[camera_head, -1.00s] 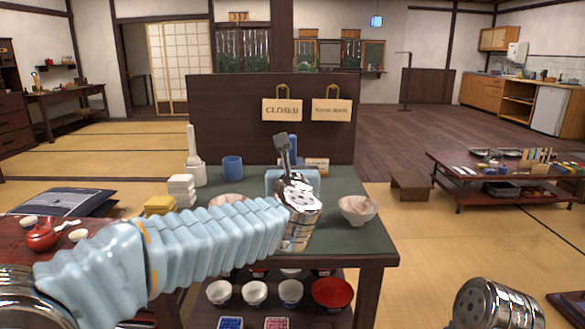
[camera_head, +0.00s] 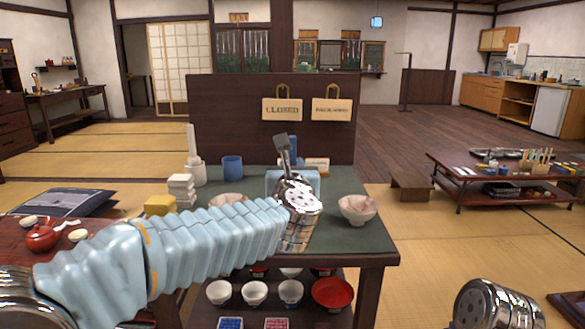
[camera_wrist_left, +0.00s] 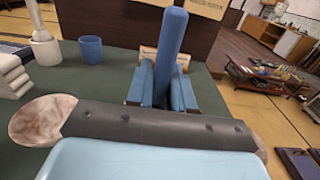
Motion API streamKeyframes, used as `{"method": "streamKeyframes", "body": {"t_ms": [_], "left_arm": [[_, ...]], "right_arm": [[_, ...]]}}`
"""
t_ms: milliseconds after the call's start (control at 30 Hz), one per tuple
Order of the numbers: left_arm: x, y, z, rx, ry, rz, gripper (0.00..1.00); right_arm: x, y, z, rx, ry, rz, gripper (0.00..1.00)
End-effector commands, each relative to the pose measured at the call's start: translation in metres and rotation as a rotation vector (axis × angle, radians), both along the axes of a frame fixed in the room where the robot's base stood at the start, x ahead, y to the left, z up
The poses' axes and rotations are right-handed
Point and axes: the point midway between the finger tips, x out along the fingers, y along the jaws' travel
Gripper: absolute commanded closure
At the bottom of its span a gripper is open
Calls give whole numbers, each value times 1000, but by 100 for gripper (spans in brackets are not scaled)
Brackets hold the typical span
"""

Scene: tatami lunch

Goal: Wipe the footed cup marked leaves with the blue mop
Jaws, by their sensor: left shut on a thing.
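My left gripper (camera_wrist_left: 163,95) is shut on the blue mop (camera_wrist_left: 169,45). Its blue handle stands up between the fingers in the left wrist view; the mop's lower end is hidden. In the head view the left gripper (camera_head: 306,182) is above the green tabletop, mostly behind my chrome wrist. A pale marbled bowl-like cup (camera_head: 358,209) stands to its right, and a similar one (camera_head: 228,200) to its left, partly behind my arm. The left one also shows in the left wrist view (camera_wrist_left: 40,118). I cannot make out a leaf mark on either. My right gripper is out of view.
A blue cup (camera_head: 232,166), a white holder (camera_head: 195,172), stacked white blocks (camera_head: 181,189) and a yellow block (camera_head: 160,205) stand at the table's left. A dark panel (camera_head: 225,115) with two signs rises behind. Bowls fill the shelf below. The table's right front corner is clear.

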Motion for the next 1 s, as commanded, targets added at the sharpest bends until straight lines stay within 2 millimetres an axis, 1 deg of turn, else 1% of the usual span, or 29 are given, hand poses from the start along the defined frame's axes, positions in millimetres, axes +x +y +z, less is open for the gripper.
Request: {"method": "streamKeyframes", "body": {"t_ms": [767,1000], "left_arm": [[0,0,-8,0,0,0,100],[0,0,-7,0,0,10,100]], "right_arm": [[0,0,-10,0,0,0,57],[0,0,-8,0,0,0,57]]}}
